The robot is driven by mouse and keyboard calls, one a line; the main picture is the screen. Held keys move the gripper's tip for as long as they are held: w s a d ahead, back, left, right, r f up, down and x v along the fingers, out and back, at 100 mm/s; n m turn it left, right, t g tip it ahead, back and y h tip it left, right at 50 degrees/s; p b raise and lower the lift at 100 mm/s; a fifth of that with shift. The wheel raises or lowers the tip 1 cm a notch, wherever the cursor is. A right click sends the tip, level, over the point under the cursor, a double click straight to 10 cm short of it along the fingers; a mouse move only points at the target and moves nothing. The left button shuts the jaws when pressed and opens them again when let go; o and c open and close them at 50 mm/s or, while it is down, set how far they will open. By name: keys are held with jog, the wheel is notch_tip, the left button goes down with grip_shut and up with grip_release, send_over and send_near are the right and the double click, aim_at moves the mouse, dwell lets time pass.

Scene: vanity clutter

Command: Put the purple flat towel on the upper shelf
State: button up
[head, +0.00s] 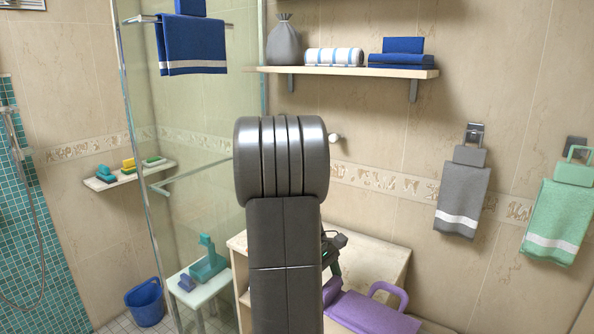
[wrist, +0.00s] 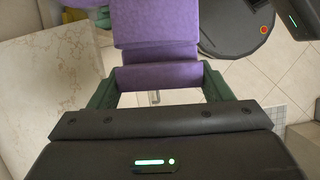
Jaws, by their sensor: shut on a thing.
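The purple flat towel (wrist: 157,30) is in my gripper (wrist: 160,82), its near end between the two dark green fingers in the wrist view. It extends away from the palm, above the floor and beside a pale marble surface. The upper shelf (head: 345,71) is on the back wall. It bears a grey tied bag (head: 284,45), a striped rolled towel (head: 334,57) and folded blue towels (head: 401,60).
A marble-topped unit (head: 375,262) stands below the shelf. A purple handled thing (head: 372,312) shows at lower right; I cannot tell its relation to the held towel. Grey (head: 462,200) and green (head: 557,220) towels hang right. A glass panel (head: 205,120) stands left.

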jog(key=w+a+f+m+g+y, duration=0.1)
jog(key=w+a+f+m+y, duration=0.1)
jog(key=w+a+f+m, duration=0.4)
jog(key=w+a+f+m+g+y, duration=0.15)
jog(key=w+f+m, duration=0.25)
jog(key=f, duration=0.4)
jog(key=s+r+x, duration=0.1)
jog(key=x, duration=0.6)
jog(key=shift+s+f+t, duration=0.4)
jog(key=shift+s+t, duration=0.05)
jog(key=shift+s, duration=0.1)
